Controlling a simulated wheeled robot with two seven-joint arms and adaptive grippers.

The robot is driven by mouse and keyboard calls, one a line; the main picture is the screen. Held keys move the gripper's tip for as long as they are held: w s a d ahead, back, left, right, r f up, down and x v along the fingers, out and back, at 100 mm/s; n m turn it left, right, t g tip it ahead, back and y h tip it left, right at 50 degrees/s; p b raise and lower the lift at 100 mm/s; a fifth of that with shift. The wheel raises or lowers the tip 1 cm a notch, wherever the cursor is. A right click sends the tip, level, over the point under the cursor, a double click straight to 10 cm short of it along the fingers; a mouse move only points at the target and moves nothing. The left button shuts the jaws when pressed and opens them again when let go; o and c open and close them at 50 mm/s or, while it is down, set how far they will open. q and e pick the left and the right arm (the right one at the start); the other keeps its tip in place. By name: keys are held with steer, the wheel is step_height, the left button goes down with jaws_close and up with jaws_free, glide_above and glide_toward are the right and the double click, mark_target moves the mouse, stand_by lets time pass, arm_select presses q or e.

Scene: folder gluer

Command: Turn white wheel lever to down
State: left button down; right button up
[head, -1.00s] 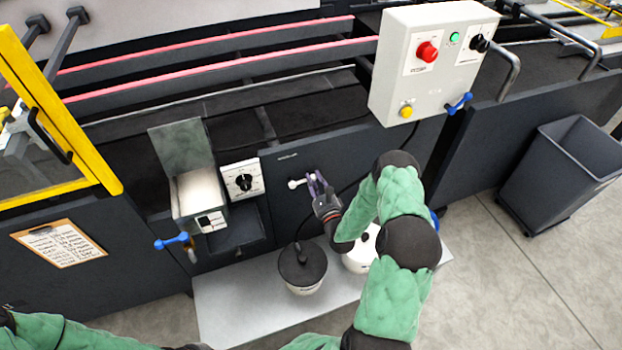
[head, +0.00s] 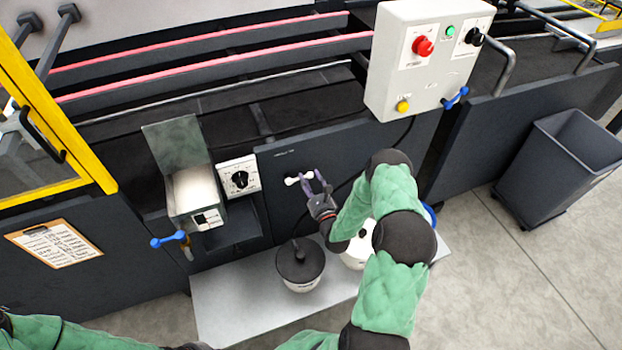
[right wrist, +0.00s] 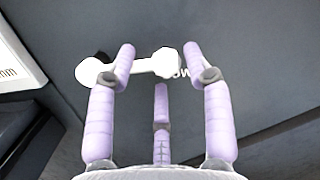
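The white wheel lever (head: 291,181) is a short white bar with rounded ends on the dark machine panel. It lies roughly level, and its right end is by my right gripper (head: 318,179). In the right wrist view the lever (right wrist: 88,72) crosses behind my left purple finger. Its right knob sits between the spread fingertips of my right gripper (right wrist: 159,58). The fingers are open, with a gap beside the knob; contact cannot be told. Part of a white printed word shows right of the knob.
A grey control box (head: 383,90) with buttons stands above right of the lever. A dial plate (head: 240,178) is to its left. Below are a dark-lidded pot (head: 300,262) and a white pot (head: 357,252) on a light platform (head: 235,307). A dark bin (head: 560,165) stands at right.

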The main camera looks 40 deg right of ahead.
steer(key=shift+d+r, duration=0.1)
steer(key=shift+r, duration=0.05)
steer(key=v, duration=1.2)
steer(key=shift+w, duration=0.15)
stand_by(0.3)
